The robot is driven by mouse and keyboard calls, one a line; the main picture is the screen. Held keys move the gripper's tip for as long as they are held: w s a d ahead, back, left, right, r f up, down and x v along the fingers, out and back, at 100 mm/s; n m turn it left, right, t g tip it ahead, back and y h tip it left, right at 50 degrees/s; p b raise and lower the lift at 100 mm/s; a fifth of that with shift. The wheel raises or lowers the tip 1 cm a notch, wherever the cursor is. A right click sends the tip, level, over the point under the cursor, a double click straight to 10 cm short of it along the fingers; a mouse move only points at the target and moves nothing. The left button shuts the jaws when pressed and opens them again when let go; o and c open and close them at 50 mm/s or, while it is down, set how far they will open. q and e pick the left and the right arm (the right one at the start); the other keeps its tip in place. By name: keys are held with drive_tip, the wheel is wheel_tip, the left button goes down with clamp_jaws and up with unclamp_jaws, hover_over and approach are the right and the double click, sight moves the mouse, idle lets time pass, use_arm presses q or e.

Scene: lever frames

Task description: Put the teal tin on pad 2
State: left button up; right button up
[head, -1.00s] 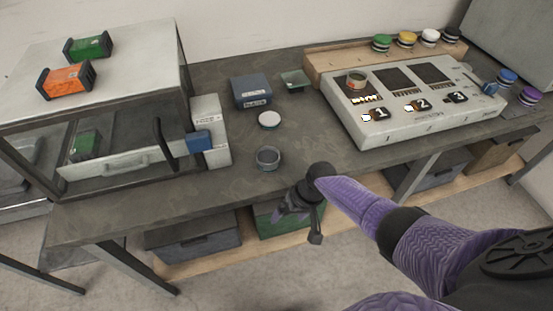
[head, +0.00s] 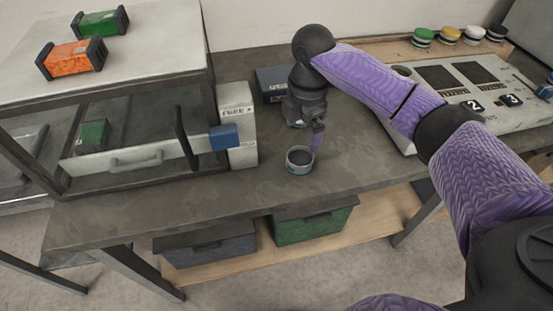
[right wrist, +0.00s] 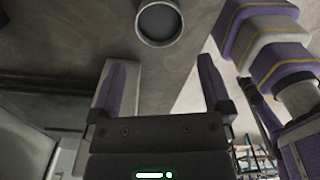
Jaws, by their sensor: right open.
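The teal tin (head: 299,160) is a small open round tin with a dark inside and a bluish band, upright near the front edge of the bench. My right gripper (head: 308,137) is open and hangs just above and behind it. In the right wrist view the tin (right wrist: 160,22) shows ahead of the open fingers (right wrist: 163,70), with nothing between them. Pad 2 (head: 437,77) is a dark, empty square on the white panel at right, behind its number 2 label. My left gripper is not in view.
A blue-grey box (head: 271,82) sits behind my right gripper, partly hidden. My right arm covers pad 1's area of the panel. Several coloured knobs or tins (head: 449,36) line the back ledge.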

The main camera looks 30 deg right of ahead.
sight(300, 160)
drive_tip(key=shift+w+f+n, duration=0.15)
drive_tip(key=shift+f+n, duration=0.05)
drive_tip(key=shift+n, duration=0.3)
drive_tip(key=shift+s+f+b, duration=0.2)
drive_tip(key=shift+f+b, duration=0.35)
drive_tip(key=shift+f, duration=0.35)
drive_tip(key=shift+r, duration=0.1)
wheel_tip(300, 160, down, 8)
drive_tip(key=b, duration=0.3)
drive_tip(key=shift+r, duration=0.2)
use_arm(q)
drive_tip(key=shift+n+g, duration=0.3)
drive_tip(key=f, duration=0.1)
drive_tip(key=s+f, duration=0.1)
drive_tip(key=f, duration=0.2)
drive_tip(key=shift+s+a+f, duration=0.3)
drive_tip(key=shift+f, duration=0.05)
